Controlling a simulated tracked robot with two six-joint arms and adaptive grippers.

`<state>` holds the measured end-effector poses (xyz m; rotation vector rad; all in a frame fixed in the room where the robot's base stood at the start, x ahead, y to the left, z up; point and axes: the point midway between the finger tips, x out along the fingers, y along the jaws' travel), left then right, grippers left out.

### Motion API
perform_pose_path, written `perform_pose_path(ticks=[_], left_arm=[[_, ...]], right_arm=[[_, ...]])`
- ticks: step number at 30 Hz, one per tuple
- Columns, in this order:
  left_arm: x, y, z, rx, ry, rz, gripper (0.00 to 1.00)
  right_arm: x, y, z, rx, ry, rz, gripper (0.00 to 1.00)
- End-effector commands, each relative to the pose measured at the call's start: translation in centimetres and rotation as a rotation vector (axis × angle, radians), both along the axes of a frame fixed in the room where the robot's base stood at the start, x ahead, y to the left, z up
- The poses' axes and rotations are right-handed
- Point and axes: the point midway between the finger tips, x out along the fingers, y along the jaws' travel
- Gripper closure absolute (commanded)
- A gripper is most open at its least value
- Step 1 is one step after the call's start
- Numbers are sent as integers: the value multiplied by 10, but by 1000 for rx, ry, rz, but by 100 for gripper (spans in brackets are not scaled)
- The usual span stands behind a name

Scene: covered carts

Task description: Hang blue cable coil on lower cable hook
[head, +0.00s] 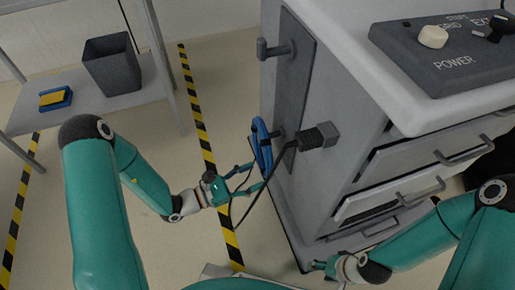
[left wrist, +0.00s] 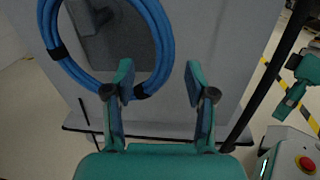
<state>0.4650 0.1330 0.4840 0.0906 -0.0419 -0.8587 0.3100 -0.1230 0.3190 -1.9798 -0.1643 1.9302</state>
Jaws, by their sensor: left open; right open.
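The blue cable coil (head: 262,147) is upright against the cart's side panel, at the lower cable hook (head: 279,135), and looks hung on it. In the left wrist view the coil (left wrist: 70,70), with black bands, rings a dark mount (left wrist: 110,40); the exact contact is hidden. The upper cable hook (head: 273,50) is bare. My left gripper (head: 252,178) is open just below and left of the coil. In the left wrist view its fingers (left wrist: 160,90) are apart, the left one overlapping the coil's lower right edge. My right gripper (head: 318,266) is open, low by the cart's base.
A dark plug (head: 320,135) with a black cable sticks out of the cart (head: 352,80), whose drawers (head: 395,197) face right. A control box (head: 445,50) sits on top. A shelf at left holds a grey bin (head: 112,65) and a blue-yellow item (head: 55,98). Striped tape marks the floor.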

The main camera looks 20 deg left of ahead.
Motion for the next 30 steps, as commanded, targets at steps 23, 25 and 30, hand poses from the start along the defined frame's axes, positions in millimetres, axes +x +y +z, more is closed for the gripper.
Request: perform_pose_path(ticks=[23,25,30], left_arm=[[35,-43,-8,1,1,2,44],[34,-43,-8,1,1,2,51],[34,-43,-9,1,1,1,79]], right_arm=[[0,0,-19,0,0,0,45],[0,0,-19,0,0,0,45],[0,0,-19,0,0,0,45]])
